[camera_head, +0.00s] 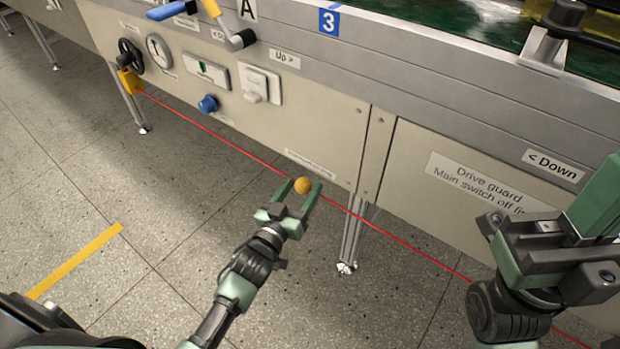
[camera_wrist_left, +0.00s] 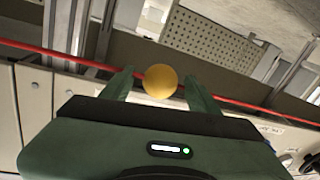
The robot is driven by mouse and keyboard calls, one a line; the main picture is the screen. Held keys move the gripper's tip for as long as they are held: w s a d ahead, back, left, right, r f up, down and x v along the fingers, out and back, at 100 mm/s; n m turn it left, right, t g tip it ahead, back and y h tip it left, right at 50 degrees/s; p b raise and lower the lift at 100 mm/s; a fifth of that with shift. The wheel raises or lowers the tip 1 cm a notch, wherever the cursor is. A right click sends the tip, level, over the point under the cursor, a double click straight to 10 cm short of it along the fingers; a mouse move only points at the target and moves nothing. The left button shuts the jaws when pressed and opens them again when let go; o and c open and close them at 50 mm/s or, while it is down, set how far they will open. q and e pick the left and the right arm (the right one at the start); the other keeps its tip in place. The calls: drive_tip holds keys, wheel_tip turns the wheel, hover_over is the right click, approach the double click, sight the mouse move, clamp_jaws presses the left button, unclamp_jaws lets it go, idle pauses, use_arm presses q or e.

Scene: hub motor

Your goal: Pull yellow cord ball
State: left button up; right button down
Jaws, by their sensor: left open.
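The yellow cord ball (camera_head: 303,186) hangs at the red cord (camera_head: 243,152) in front of the machine's lower panel. In the left wrist view the ball (camera_wrist_left: 160,81) shows between the tips of my left gripper. My left gripper (camera_head: 302,188) is open, with one green finger on each side of the ball. I cannot tell whether a finger touches it. The red cord also shows in the left wrist view (camera_wrist_left: 60,54), passing behind the ball. My right gripper (camera_head: 545,235) is at the right edge, its fingertips not clearly seen.
The beige machine panel (camera_head: 330,120) stands close behind the ball, with a blue knob (camera_head: 208,104), a white switch (camera_head: 261,86) and a dial (camera_head: 159,50). A machine leg (camera_head: 351,240) stands right of my left gripper. The floor at left is clear, with a yellow stripe (camera_head: 75,262).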

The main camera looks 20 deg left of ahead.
use_arm(q)
drive_tip(key=shift+w+d+b, duration=0.15)
drive_tip(key=shift+w+b, duration=0.15)
drive_tip(key=shift+w, duration=0.75)
drive_tip(key=shift+w+d+b, duration=0.15)
drive_tip(key=shift+w+b, duration=0.15)
drive_tip(key=shift+w, duration=0.7)
clamp_jaws()
